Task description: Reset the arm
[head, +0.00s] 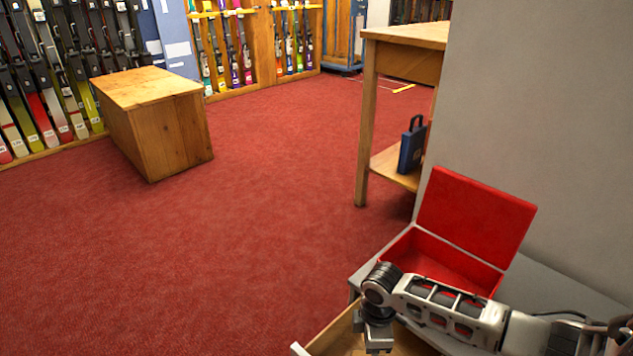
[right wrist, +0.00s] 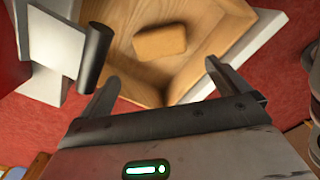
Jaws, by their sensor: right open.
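My right arm comes in from the right in the head view, over the grey cabinet top. My right gripper (head: 377,336) points down at the pulled-out drawer (head: 330,336). In the right wrist view my right gripper (right wrist: 161,70) has its two fingers wide apart with nothing between them. Beyond the fingers lies the wooden inside of the drawer (right wrist: 205,50), holding a tan block (right wrist: 160,41). The block is apart from the fingers. My left gripper is in neither view.
A red box (head: 475,220) with its lid raised stands on the cabinet (head: 560,290), just behind my right arm. A grey wall (head: 545,120) rises at the right. A wooden bench (head: 160,125) and a table (head: 410,35) stand farther off. Red carpet between them is clear.

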